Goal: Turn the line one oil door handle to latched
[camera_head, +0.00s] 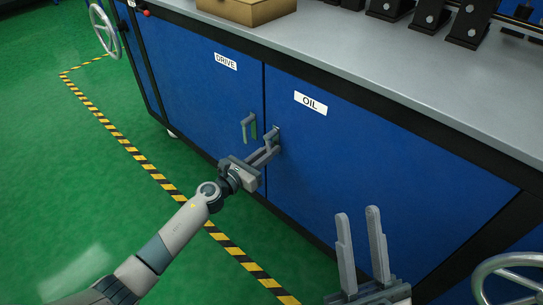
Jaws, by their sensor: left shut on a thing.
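The blue oil door (355,165) carries a white OIL label and is closed flush in the cabinet front. Its handle (277,133) is at the door's left edge, mostly hidden by my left gripper (270,146), which is shut on it. I cannot tell the handle's exact angle. The drive door (195,85) is to the left, with its grey handle (248,125) upright and a green mark beside it. My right gripper (360,230) is open and empty, low in front of the oil door, with its two fingers pointing up.
A grey worktop (370,70) runs above the doors, with a cardboard box (245,10) and several black brackets on it. Handwheels stand at the far left (104,30) and the lower right (508,275). Striped floor tape (150,168) crosses the open green floor.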

